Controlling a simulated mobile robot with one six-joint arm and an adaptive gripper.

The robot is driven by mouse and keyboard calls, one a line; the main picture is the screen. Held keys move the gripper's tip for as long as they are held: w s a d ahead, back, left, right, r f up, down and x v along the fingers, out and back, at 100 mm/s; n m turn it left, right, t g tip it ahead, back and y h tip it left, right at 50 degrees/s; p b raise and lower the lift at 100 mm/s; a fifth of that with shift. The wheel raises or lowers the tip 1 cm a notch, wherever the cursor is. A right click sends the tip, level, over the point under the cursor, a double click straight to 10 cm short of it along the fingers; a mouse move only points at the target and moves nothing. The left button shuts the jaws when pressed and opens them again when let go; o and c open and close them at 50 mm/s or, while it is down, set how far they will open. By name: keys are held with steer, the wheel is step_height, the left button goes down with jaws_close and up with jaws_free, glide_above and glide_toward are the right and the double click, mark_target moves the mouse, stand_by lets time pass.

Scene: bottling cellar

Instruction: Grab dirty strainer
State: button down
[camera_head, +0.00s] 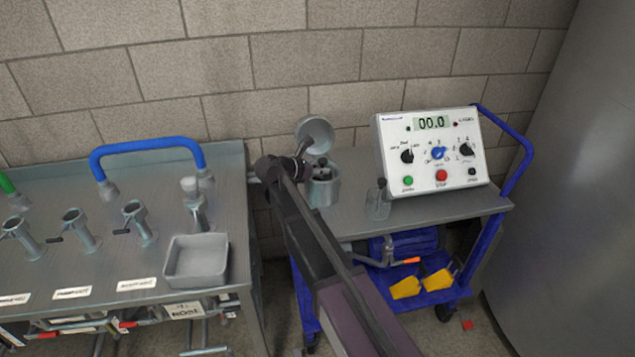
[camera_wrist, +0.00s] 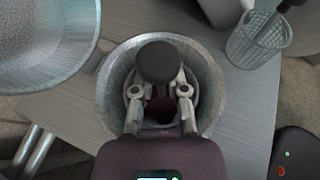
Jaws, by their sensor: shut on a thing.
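A metal pot (camera_head: 322,190) stands on the left end of the blue cart's top, its round lid (camera_head: 315,134) tipped open behind it. In the wrist view, the pot (camera_wrist: 112,98) surrounds my gripper (camera_wrist: 159,88), which points down into its mouth. The fingers are shut on a piece with a dark round knob (camera_wrist: 157,62), which I take to be the strainer. The rest of the piece is hidden by the fingers and the pot, so I cannot see how dirty it is. In the head view my gripper (camera_head: 320,168) is small and partly hidden by my arm.
A clear mesh-like cup (camera_head: 378,205) with a dark-handled tool stands right of the pot. A control box (camera_head: 432,150) reading 00.0 fills the cart's right side. On the left bench (camera_head: 110,262) are a grey tray (camera_head: 196,262), several pipe stubs and a blue hose (camera_head: 148,146).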

steer(key=shift+r, duration=0.2)
step_height(320, 180, up, 10)
steer(key=p, duration=1)
steer(key=shift+f, duration=0.2)
stand_by(0.5)
steer(key=shift+r, duration=0.1)
